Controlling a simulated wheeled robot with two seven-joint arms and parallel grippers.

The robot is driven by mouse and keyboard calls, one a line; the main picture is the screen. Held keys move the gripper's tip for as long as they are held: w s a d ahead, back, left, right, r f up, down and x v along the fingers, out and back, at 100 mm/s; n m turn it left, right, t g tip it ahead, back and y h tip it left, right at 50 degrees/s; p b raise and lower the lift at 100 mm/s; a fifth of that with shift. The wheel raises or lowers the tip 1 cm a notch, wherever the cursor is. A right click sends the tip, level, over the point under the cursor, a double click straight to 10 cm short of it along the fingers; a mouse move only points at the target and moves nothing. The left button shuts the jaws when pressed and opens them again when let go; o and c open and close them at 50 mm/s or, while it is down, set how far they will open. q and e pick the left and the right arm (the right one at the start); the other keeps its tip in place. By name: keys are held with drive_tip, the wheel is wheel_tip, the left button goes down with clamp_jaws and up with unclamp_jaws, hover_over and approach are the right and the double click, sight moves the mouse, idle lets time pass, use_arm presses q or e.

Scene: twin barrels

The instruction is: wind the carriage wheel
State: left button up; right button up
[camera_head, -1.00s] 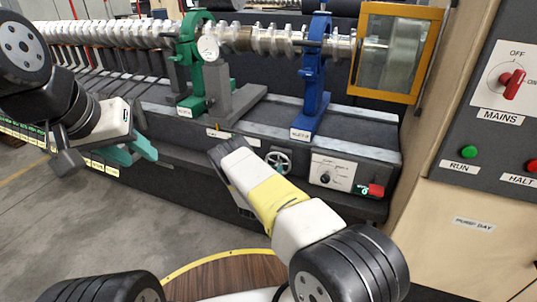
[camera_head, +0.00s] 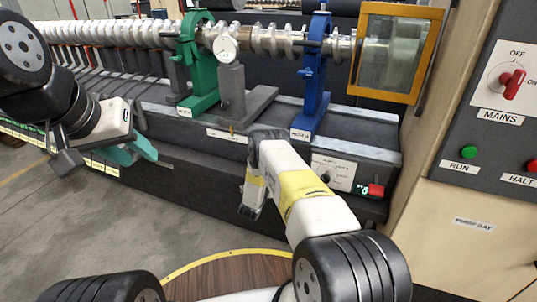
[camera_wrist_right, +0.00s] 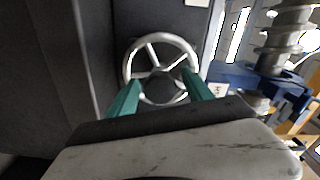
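The carriage wheel (camera_wrist_right: 160,43) is a pale metal spoked handwheel, seen in the right wrist view. In the head view my right arm hides it. My right gripper (camera_wrist_right: 162,77) has its two teal fingers apart, with the tips over opposite sides of the rim; I cannot tell whether they touch it. In the head view the right wrist (camera_head: 262,165) is at the front of the machine bed, its fingers hidden. The grey carriage (camera_head: 236,97) with a white dial (camera_head: 226,48) stands between the green and blue stands. My left gripper (camera_head: 142,160) is open and empty.
The green stand (camera_head: 204,75) and blue stand (camera_head: 313,75) flank the carriage under a long crankshaft (camera_head: 265,40). A red button (camera_head: 375,190) is right of my forearm. A control panel with a red MAINS knob (camera_head: 514,84) is at far right. Floor is clear at left.

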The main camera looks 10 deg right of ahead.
drive_tip(key=v, duration=0.7)
idle(0.4)
